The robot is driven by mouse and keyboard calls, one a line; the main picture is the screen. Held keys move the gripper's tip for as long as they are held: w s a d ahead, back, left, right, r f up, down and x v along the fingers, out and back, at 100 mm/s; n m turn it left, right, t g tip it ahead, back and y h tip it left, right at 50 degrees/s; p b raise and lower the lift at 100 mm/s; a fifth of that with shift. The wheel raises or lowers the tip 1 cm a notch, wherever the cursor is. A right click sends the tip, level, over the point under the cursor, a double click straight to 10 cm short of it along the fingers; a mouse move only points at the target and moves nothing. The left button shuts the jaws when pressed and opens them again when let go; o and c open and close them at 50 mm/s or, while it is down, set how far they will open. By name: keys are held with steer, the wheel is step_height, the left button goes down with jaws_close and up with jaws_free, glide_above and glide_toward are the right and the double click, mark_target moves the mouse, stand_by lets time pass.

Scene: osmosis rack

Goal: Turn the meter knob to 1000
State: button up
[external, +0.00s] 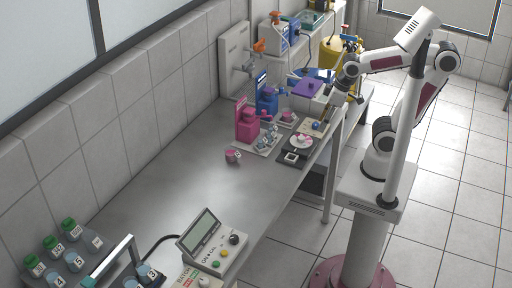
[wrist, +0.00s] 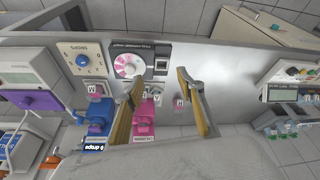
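The meter (external: 212,238) stands at the near end of the bench in the external view, with a grey display, coloured buttons and a dark round knob (external: 234,239). The knob's setting is too small to read. What looks like the same meter (wrist: 288,95) shows at the right edge of the wrist view, its display and button panel partly cut off. My gripper (external: 338,100) is at the far end of the bench, well away from the meter. In the wrist view my gripper (wrist: 160,80) has its two yellow fingers spread wide, with nothing between them.
Green-capped bottles (external: 72,229) stand near left. The bench middle (external: 180,185) is clear.

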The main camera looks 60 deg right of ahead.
steer(key=w+a+f+n+g, duration=0.1)
steer(key=w+a+n, duration=0.25)
steer(key=a, duration=0.55)
steer(key=t+y, duration=0.1)
steer(key=y, duration=0.1)
glide_toward(234, 237)
steer(key=shift+a+f+n, duration=0.2)
steer(key=shift+f+n, duration=0.15)
steer(key=shift+n, duration=0.1)
steer(key=shift+x, duration=3.95)
